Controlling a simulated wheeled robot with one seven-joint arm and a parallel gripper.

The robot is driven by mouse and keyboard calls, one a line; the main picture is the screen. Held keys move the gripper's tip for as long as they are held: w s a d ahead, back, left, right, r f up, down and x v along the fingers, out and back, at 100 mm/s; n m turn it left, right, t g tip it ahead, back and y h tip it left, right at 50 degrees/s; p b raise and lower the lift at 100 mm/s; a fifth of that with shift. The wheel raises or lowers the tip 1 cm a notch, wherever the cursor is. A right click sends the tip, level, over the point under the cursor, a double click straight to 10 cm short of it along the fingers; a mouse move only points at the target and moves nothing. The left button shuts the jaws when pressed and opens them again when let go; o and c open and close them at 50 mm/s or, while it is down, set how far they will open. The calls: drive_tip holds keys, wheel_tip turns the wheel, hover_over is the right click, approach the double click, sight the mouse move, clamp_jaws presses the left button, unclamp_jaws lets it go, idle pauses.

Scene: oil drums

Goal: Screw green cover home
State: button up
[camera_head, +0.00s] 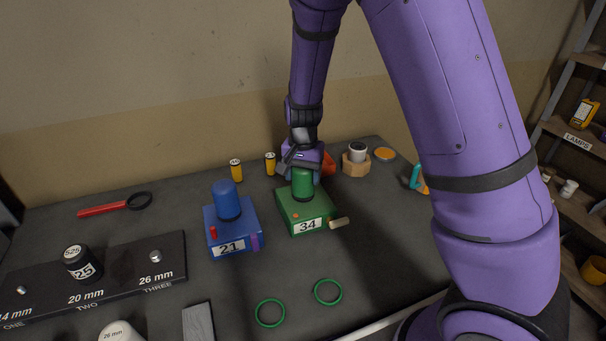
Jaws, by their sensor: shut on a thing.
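The green cover (303,184) is a cylinder standing upright on the green box (291,215) labelled 34. My purple gripper (302,168) is above and behind the cover, pointing down, and is shut on its upper part. The fingertips are partly hidden by the cover and my wrist. Whether the cover's lower edge sits flush on the box cannot be told from here.
A blue box (238,225) labelled 21 with a blue cover (226,200) stands left of the green box. Two green rings (270,325) lie in front. A wooden block (354,168) with a grey-white cylinder is behind right.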

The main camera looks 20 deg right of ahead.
drive_tip(key=m, duration=0.6)
drive_tip(key=m, duration=0.6)
idle(0.3)
drive_tip(key=o, duration=1.1)
drive_tip(key=shift+c, duration=0.2)
